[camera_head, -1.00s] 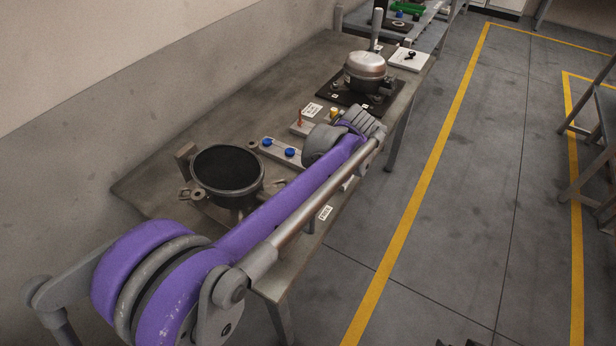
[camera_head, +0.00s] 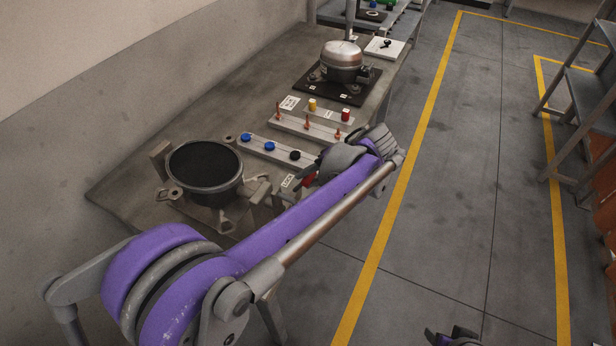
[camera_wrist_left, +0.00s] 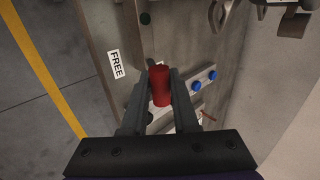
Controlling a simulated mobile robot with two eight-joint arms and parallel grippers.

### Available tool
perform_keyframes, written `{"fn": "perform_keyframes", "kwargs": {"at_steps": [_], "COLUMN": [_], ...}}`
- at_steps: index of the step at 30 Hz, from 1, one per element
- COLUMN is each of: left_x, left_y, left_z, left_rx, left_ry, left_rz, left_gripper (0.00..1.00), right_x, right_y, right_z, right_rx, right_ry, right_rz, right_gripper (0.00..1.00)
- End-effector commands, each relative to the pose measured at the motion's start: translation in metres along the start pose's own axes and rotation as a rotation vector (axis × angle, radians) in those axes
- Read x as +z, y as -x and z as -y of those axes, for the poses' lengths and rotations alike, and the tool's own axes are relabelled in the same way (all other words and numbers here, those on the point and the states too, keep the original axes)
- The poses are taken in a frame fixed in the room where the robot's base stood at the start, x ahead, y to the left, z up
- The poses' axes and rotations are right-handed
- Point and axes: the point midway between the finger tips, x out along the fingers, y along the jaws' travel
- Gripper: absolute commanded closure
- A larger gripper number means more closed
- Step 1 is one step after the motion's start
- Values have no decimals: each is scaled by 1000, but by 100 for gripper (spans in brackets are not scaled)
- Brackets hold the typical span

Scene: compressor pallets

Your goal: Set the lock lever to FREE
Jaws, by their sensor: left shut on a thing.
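The lock lever's red handle (camera_wrist_left: 160,86) stands between my left gripper's two fingers (camera_wrist_left: 159,76) in the left wrist view, and they are shut on it. In the head view a little of the red handle (camera_head: 309,180) shows at the left gripper (camera_head: 313,173), by the table's right edge. The FREE label (camera_wrist_left: 116,64) lies on the table beside the handle in the wrist view. Another small label (camera_head: 288,181) lies left of the gripper in the head view. The lever's pivot is hidden. Part of what looks like my right gripper (camera_head: 452,337) shows at the bottom edge; its jaw state is unclear.
A black round pot (camera_head: 205,168) in a clamp fixture stands left of the gripper. Behind are a strip with blue and black buttons (camera_head: 270,147), a strip with orange pegs (camera_head: 308,130), and a compressor (camera_head: 342,62) on a black plate.

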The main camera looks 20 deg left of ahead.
Motion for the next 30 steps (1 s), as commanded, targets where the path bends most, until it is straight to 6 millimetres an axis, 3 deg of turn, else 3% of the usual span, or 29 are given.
{"fn": "perform_keyframes", "kwargs": {"at_steps": [6, 7, 13, 23, 30], "left_x": [0, 0, 0, 0, -1], "left_y": [0, 0, 0, 3, 39], "left_z": [2, 2, 1, 0, 0], "left_rx": [-4, -4, -3, -1, 0], "left_ry": [1, 1, 1, -1, -3], "left_rz": [2, 2, 1, -1, -2], "left_gripper": [100, 71, 35, 35, 35], "right_x": [0, 0, 0, 0, -1], "right_y": [0, 0, 0, 0, 2], "right_z": [0, 0, 0, 0, 0], "right_rx": [0, 0, 0, 0, 0], "right_ry": [0, 0, 0, 0, 0], "right_rz": [0, 0, 0, 0, -1], "right_gripper": [50, 50, 50, 50, 50]}}
